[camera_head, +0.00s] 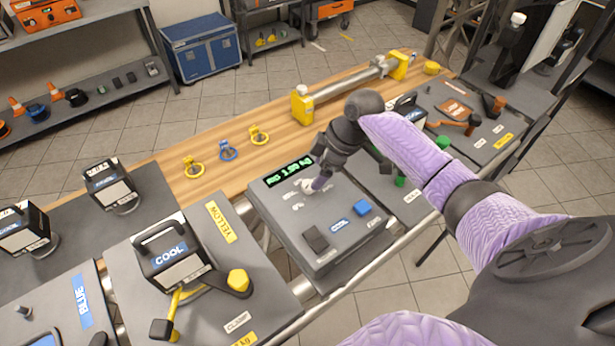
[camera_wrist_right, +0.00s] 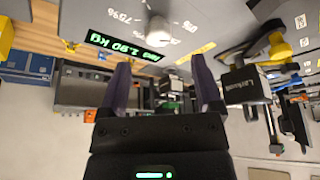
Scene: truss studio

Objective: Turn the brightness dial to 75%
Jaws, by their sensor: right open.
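The brightness dial (camera_head: 307,186) is a small pale knob on top of a grey control box (camera_head: 285,222), with percent marks printed around it. A green-lit display (camera_head: 289,171) sits behind it. In the wrist view the dial (camera_wrist_right: 158,31) shows upside down, beyond the fingertips and roughly in line with the gap between them. I cannot tell the dial's exact setting. My left gripper is not in view.
The control box also carries a black switch (camera_head: 315,239) and a blue button (camera_head: 363,208). Yellow and blue rings (camera_head: 228,151) lie on the wooden bench behind.

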